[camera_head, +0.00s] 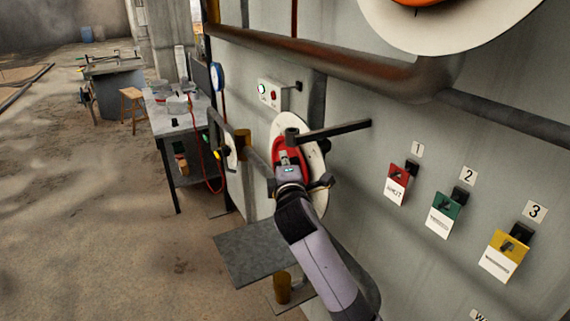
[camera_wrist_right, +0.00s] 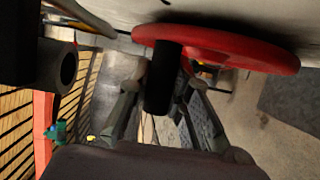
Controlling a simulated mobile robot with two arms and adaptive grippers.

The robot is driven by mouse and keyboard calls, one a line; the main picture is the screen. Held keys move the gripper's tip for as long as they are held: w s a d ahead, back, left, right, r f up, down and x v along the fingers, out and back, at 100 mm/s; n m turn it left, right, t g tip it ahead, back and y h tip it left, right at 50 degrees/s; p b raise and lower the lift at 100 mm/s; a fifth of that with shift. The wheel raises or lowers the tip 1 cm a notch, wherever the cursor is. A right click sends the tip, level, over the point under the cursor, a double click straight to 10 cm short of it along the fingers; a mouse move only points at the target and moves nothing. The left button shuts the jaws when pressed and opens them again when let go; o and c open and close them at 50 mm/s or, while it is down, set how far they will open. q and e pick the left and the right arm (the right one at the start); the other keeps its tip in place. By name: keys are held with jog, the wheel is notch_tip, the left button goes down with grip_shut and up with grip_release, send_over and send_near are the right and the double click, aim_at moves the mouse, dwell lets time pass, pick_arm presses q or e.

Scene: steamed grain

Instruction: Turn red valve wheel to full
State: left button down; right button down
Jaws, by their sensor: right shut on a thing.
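The red valve wheel (camera_head: 279,147) is on the grey wall panel, in front of a round white plate (camera_head: 313,163). My right gripper (camera_head: 287,164) is at the wheel and hides part of it. In the right wrist view the wheel (camera_wrist_right: 225,47) spans the top, seen nearly edge-on. A dark cylindrical handle (camera_wrist_right: 160,85) sticks out from it between the two fingers of my right gripper (camera_wrist_right: 162,78), which is shut on the handle. The plate's markings cannot be read. My left gripper is not in view.
A dark bar (camera_head: 335,131) juts out just above the wheel. A thick brown pipe (camera_head: 330,66) runs above. Red, green and yellow tags (camera_head: 445,213) hang at the right. A grey shelf (camera_head: 262,252) lies below, and a workbench (camera_head: 180,118) stands at the left. Open floor is at lower left.

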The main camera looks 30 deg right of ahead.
jog(key=shift+r, duration=0.35)
jog(key=c, duration=1.8)
grip_release()
jog(key=o, duration=0.4)
jog(key=shift+f, duration=0.15)
jog(key=shift+c, duration=0.2)
jog(key=shift+f, duration=0.1)
jog(key=v, duration=1.2)
